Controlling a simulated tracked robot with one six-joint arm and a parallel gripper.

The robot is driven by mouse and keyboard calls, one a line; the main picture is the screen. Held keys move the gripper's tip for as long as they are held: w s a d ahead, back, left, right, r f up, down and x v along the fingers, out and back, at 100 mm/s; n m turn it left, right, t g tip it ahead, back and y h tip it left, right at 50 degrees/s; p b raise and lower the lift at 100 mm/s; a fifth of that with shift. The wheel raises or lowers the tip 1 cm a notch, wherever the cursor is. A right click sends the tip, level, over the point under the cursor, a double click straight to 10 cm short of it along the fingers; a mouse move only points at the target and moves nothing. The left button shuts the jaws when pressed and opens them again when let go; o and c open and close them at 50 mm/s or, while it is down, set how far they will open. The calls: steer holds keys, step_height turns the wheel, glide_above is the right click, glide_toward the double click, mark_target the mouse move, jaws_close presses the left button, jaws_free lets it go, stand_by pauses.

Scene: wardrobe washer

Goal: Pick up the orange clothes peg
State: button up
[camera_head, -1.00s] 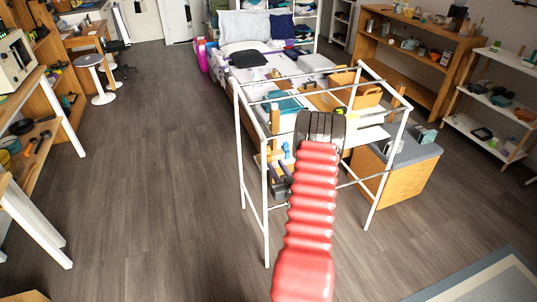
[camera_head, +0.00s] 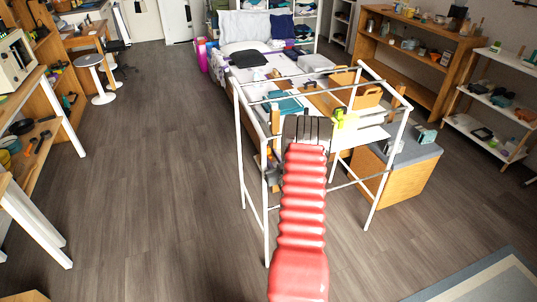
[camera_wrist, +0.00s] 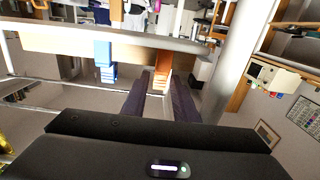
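The orange clothes peg (camera_wrist: 162,65) hangs on a pale rack bar (camera_wrist: 130,36) in the wrist view, just right of the middle. My gripper (camera_wrist: 161,82) is open, with its two dark fingers on either side of the peg's lower end. I see no clear contact between the fingers and the peg. A blue peg (camera_wrist: 103,55) is on the same bar, left of the fingers. In the head view my gripper (camera_head: 308,128) reaches into the white drying rack (camera_head: 240,140), and I cannot make out the orange peg there.
A yellow-green item (camera_head: 344,118) is at the rack just right of my gripper. A grey-topped wooden cabinet (camera_head: 400,180) stands right of the rack, and a bed (camera_head: 245,32) is behind it. The floor (camera_head: 150,170) to the left is clear.

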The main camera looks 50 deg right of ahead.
steer(key=shift+x, duration=0.75)
steer(key=shift+c, duration=0.6)
jaws_close()
